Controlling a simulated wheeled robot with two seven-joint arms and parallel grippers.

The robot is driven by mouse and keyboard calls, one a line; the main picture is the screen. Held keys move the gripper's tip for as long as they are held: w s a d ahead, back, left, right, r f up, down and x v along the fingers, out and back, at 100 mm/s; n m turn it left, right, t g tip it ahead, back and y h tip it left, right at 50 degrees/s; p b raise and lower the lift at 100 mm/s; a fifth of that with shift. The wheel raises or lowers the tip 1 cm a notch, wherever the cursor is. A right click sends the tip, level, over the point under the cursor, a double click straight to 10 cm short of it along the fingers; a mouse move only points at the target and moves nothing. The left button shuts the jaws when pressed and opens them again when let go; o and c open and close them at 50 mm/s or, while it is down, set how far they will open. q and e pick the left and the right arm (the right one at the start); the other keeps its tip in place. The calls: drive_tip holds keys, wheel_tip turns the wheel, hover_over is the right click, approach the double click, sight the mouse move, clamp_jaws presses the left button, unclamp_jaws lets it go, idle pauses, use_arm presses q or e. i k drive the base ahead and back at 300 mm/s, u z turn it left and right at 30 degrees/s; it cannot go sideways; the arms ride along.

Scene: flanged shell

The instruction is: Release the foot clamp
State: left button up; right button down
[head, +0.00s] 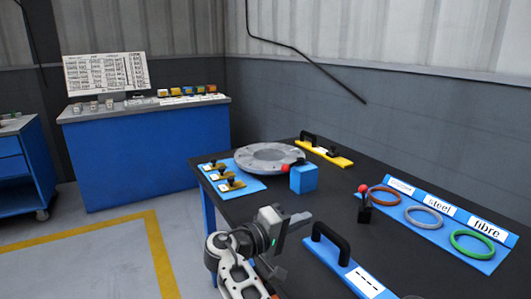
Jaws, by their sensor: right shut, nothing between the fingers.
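A blue block (303,179) with a red tip (285,168) at its left side stands beside a round grey flanged disc (262,153) on the dark table. A small black post (364,214) with a red ball knob (363,188) stands upright further right. I cannot tell for certain which of these is the foot clamp. My right gripper (301,219) is shut and empty, in front of the blue block and apart from it in the picture. My left gripper is out of view.
A blue panel (403,224) holds brown, grey and green rings at the right. A blue plate with a black handle (345,247) lies at the front, a yellow one (340,160) at the back. A blue mat (252,187) carries several brass-coloured parts. The table's middle is clear.

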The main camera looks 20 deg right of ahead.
sight(285, 168)
drive_tip(key=i, duration=1.1)
